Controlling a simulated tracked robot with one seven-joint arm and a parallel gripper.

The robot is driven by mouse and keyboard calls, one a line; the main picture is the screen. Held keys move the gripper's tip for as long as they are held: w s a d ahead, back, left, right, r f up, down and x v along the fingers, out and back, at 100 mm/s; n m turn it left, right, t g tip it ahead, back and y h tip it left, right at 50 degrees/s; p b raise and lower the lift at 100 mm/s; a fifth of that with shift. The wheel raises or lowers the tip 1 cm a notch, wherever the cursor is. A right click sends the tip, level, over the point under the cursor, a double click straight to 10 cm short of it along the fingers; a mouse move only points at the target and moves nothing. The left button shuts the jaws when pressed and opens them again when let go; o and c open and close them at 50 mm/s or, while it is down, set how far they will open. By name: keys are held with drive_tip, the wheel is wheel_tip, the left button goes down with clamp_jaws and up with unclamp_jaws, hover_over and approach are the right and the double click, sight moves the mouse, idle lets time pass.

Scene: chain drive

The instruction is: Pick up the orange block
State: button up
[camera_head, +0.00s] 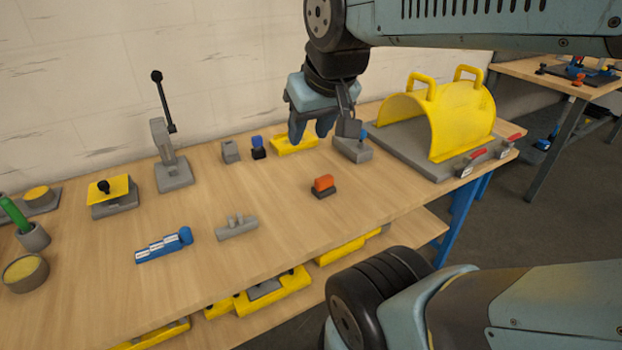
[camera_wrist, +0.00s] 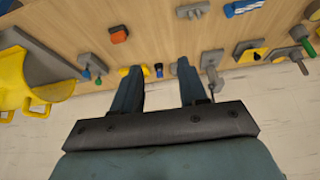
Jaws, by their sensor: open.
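The orange block (camera_head: 324,183) sits on a small dark base on the wooden table, right of the middle in the head view. It also shows at the top left of the wrist view (camera_wrist: 118,36). My gripper (camera_head: 311,138) hangs above the back of the table, behind the orange block and apart from it. In the wrist view its two fingers (camera_wrist: 157,70) are spread wide with nothing held between them. A blue-topped piece (camera_head: 258,145) and a yellow block (camera_head: 294,145) stand on the table near the gripper.
A grey fixture (camera_head: 352,150) stands behind and right of the orange block. A yellow curved guard (camera_head: 462,120) is at the right end. A lever press (camera_head: 168,150) stands at the back left. A grey pegged part (camera_head: 237,228) lies front left. The table around the orange block is clear.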

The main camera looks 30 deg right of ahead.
drive_tip(key=shift+o, duration=0.4)
drive_tip(key=shift+o, duration=0.8)
drive_tip(key=shift+w, duration=0.1)
drive_tip(key=o, duration=0.7)
drive_tip(key=shift+g+h, duration=0.5)
drive_tip(key=shift+g, duration=0.2)
drive_tip(key=w+d+f, duration=0.1)
drive_tip(key=w, duration=0.4)
drive_tip(key=w+d+f, duration=0.1)
drive_tip(key=w, duration=0.1)
drive_tip(key=shift+w+d+f, duration=0.35)
drive_tip(key=shift+o, duration=0.7)
drive_tip(key=w+d+f, duration=0.3)
drive_tip(key=w, duration=0.2)
drive_tip(key=shift+w+d+f+n+g, duration=0.2)
drive_tip(key=shift+f+n+g, duration=0.1)
drive_tip(key=shift+g, duration=0.1)
drive_tip(key=g+y, duration=0.1)
drive_tip(key=g, duration=0.1)
approach(324, 178)
drive_tip(key=shift+n, duration=0.4)
drive_tip(key=f, duration=0.8)
drive_tip(key=shift+w, duration=0.35)
drive_tip(key=shift+w+d+f, duration=0.1)
drive_tip(key=shift+w+f, duration=0.15)
drive_tip(key=shift+f, duration=0.9)
drive_tip(key=shift+w+f, duration=0.25)
drive_tip(key=shift+f, duration=0.9)
